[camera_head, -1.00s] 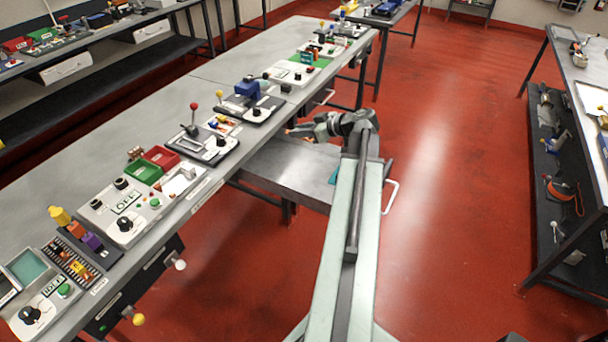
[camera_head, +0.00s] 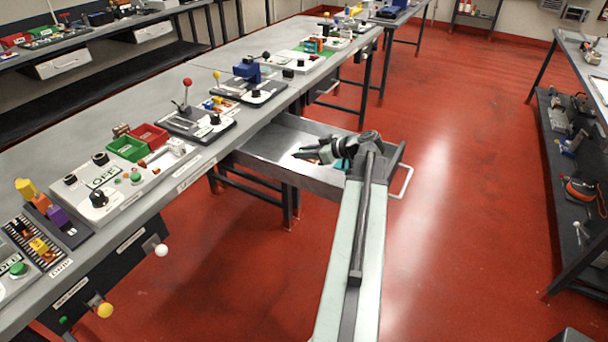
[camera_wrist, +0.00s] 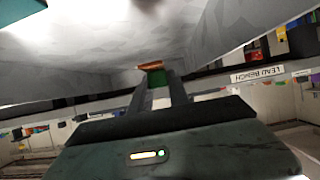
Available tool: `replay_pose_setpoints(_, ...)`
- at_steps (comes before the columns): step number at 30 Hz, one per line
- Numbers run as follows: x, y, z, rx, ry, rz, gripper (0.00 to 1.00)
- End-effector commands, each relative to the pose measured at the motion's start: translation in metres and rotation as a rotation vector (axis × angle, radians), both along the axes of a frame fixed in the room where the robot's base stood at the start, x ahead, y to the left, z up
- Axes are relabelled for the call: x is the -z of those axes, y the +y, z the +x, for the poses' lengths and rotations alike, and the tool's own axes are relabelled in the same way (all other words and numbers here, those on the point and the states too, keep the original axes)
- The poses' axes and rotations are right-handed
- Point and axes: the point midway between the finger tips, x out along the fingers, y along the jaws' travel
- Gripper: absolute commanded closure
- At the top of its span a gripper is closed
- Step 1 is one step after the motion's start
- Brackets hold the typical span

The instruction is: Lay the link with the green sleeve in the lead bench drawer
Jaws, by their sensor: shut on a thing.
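The lead bench drawer (camera_head: 262,171) stands pulled out from the bench, a grey open tray with a bar handle. My gripper (camera_head: 304,152) is over the drawer's open inside in the head view. In the wrist view my gripper (camera_wrist: 158,88) is shut on the link with the green sleeve (camera_wrist: 157,78). The green sleeve sits between the fingertips and a copper-coloured end (camera_wrist: 150,66) shows beyond them. The grey drawer floor (camera_wrist: 95,45) lies beyond the link. I cannot tell whether the link touches it.
The bench top (camera_head: 150,104) behind the drawer carries panels, a green bin (camera_head: 127,148) and a red bin (camera_head: 149,136). The LEAD BENCH label (camera_wrist: 258,75) appears upside down in the wrist view. Red floor is open to the right.

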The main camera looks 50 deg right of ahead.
Motion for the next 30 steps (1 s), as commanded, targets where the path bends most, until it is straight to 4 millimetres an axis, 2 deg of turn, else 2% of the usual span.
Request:
replay_pose_setpoints(1,0.020,0.000,0.000,0.000,0.000,0.000,1.00)
replay_pose_setpoints(7,0.021,0.000,0.000,-0.001,0.000,0.000,1.00)
replay_pose_setpoints(14,0.058,0.001,0.001,-0.001,0.000,0.000,1.00)
replay_pose_setpoints(22,0.055,0.001,0.001,-0.001,0.000,0.000,1.00)
replay_pose_setpoints(26,0.060,0.001,0.001,-0.002,0.000,0.000,1.00)
replay_pose_setpoints(27,0.059,0.001,0.001,-0.002,0.000,0.000,0.70)
replay_pose_setpoints(29,0.058,0.001,0.001,-0.002,0.000,0.000,0.57)
replay_pose_setpoints(30,0.058,0.001,0.001,-0.002,0.000,0.000,0.57)
